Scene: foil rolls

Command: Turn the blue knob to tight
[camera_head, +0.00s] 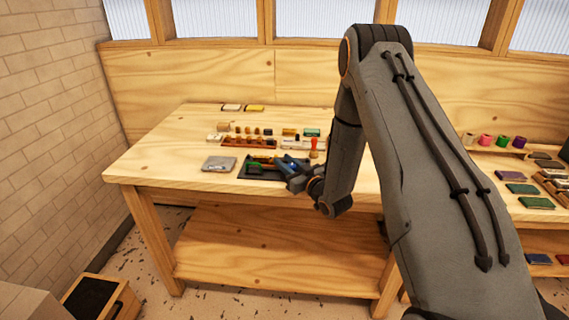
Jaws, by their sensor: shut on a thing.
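The blue knob (289,161) shows as a small patch of blue at the right part of a dark tray-like fixture (248,176) on the wooden table. My gripper (291,166) reaches in from the right and is shut on the blue knob. The fingers and the arm's end hide much of the knob, so its turn position and any tight marking cannot be read. A green and yellow piece (261,164) lies on the same dark fixture, left of my gripper.
A grey pad (219,164) lies left of the fixture. A red stamp-like piece (314,148) stands behind my gripper. A rack of small pieces (250,141) lies behind the fixture. The wooden table's (150,168) left part is clear. Coloured rolls (486,141) stand at right.

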